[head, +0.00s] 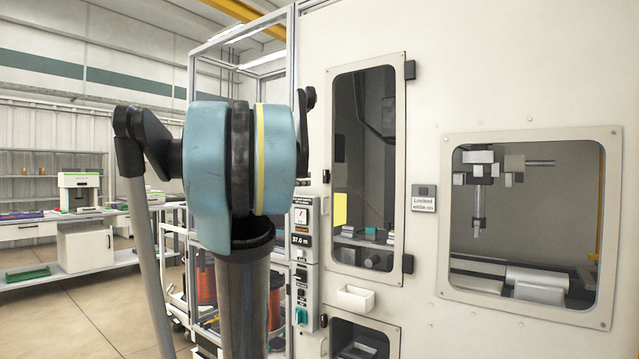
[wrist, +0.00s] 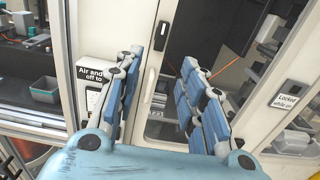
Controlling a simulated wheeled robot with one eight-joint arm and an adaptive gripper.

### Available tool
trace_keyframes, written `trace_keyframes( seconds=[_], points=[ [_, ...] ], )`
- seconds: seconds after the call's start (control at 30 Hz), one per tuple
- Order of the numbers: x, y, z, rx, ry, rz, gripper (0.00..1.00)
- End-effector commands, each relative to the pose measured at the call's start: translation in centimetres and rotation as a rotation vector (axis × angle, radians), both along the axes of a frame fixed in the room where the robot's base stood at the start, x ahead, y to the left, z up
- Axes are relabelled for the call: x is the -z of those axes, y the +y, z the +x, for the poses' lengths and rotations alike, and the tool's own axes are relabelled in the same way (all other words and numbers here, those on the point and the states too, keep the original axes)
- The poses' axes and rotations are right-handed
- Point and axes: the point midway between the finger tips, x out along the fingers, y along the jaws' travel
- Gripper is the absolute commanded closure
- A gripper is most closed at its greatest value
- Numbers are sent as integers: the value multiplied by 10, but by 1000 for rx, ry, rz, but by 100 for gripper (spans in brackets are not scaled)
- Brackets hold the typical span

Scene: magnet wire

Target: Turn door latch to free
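The tall cabinet door (head: 398,170) has a pale frame and a dark window, and appears closed. The door frame also shows in the wrist view (wrist: 160,130). Near its left edge is a small black upright fitting with a white mark (wrist: 161,90), which looks like the latch. In the head view my arm hides the gripper.
A "Locked while on" sign (head: 424,199) is right of the door, beside a second window (head: 530,220). A control panel (head: 304,260) with a teal knob (head: 301,316) is on the left. A small white bin (head: 355,298) sticks out below the door.

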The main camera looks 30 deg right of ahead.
Motion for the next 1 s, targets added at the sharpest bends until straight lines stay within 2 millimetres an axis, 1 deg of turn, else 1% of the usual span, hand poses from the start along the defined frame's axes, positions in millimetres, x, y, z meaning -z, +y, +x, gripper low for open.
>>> trace_keyframes(
  seconds=[0.03, 0.27, 0.7, 0.8, 1.0],
  points=[
    [0, -8, 3, 2, 0, 0, 63],
    [0, -39, 16, 3, -1, 1, 63],
    [0, -105, 43, 1, -1, 2, 63],
    [0, -116, 47, 2, -1, 2, 63],
    [0, -129, 53, 1, -1, 2, 63]
  ],
)
